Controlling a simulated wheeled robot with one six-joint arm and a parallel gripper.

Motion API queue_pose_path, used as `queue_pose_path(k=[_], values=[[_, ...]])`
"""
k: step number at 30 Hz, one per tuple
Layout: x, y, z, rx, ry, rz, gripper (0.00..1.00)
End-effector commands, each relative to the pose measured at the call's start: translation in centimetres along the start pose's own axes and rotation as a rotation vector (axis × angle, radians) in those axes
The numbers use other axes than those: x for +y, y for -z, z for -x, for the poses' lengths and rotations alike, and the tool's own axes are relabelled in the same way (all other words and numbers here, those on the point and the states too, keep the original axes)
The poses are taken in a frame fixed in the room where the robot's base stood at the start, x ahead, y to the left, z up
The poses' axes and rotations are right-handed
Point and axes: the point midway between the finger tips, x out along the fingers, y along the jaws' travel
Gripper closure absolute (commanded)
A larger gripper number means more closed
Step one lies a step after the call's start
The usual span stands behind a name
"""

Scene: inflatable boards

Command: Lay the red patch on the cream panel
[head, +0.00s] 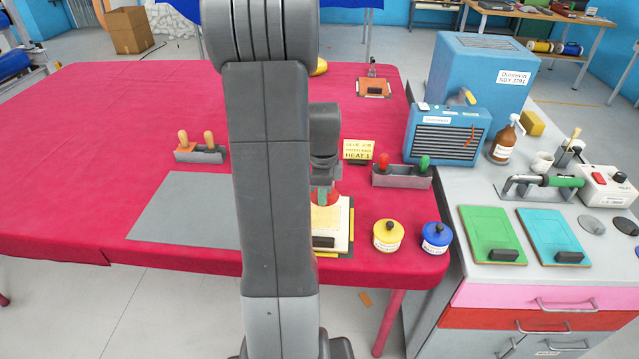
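The cream panel (340,226) lies near the front edge of the red-covered table, with a yellow edge showing around it and a dark block (323,241) at its front. My arm hides its left part. The red patch (329,198) shows only in part, directly below my gripper (324,186) and over the back of the cream panel. I cannot tell whether the patch touches the panel. The gripper points down; its fingertips are small and partly hidden, so I cannot tell whether they are open or shut on the patch.
Yellow-lidded (388,236) and blue-lidded (436,238) tubs stand right of the panel. A grey tool holder (402,177) and a yellow sign (358,150) stand behind. A grey mat (185,210) lies left. Green (487,228) and cyan (550,230) boards lie on the right-hand bench.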

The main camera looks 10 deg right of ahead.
Motion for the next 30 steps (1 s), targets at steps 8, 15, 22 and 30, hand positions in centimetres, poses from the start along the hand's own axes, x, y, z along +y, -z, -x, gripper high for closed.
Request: queue_pose_path(k=[8,15,22,30], values=[[0.0,0.0,-1.7,0.0,-0.001,0.0,1.0],[0.0,0.0,-4.1,0.0,-0.002,0.0,1.0],[0.0,0.0,-6.1,0.0,-0.001,0.0,1.0],[0.0,0.0,-6.8,0.0,0.0,0.0,1.0]])
